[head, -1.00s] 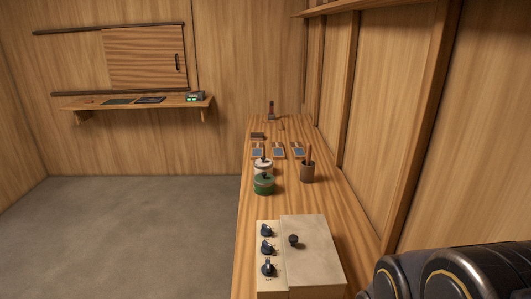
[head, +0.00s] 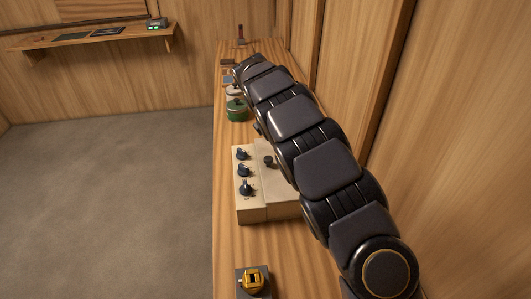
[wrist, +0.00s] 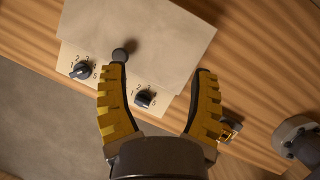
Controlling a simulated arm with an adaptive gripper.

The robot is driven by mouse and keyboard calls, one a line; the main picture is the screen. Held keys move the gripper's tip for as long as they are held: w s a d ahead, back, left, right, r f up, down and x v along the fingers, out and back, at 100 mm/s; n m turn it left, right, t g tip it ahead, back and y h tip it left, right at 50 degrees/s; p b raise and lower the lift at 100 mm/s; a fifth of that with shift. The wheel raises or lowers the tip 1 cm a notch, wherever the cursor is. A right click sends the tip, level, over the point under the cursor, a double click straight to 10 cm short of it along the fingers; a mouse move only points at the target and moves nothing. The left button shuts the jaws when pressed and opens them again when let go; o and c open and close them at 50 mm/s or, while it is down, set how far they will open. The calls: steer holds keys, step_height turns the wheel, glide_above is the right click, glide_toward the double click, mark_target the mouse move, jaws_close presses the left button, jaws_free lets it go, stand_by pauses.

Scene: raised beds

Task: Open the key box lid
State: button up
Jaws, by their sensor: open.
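The key box is cream, with a column of dark dials (head: 243,171) on its left strip (head: 251,211). Its flat lid (head: 268,178) lies shut and bears a dark round knob (head: 268,160). In the wrist view, the lid (wrist: 165,30) is at the top and the knob (wrist: 120,54) sits at its lower edge. My gripper (wrist: 161,72) is open and empty above the box. Its left yellow fingertip appears right at the knob; I cannot tell whether they touch. The knob is not between the fingers. In the head view, my arm hides the gripper and the box's right part.
A yellow and black object on a grey plate (head: 241,275) is at the bench's near end. A green pot (head: 237,110) and a pale pot stand beyond the box. The wooden wall closes off the right side. Open floor (head: 110,200) lies left of the bench.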

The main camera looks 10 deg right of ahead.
mark_target(268, 159)
steer(key=shift+w+a+f+n+t+y, duration=0.2)
steer(key=shift+w+a+f+n, duration=0.55)
steer(key=shift+f, duration=1.3)
steer(key=shift+w+a+f+n+t+y, duration=0.1)
steer(key=shift+w+a+f+n+y, duration=0.15)
steer(key=shift+w+f+n, duration=1.05)
steer(key=shift+w+a+f+n+t+y, duration=0.15)
steer(key=shift+w+a+f+n, duration=0.3)
steer(key=shift+w+f, duration=1.55)
steer(key=shift+s+f, duration=0.8)
steer(key=shift+c, duration=0.4)
jaws_close()
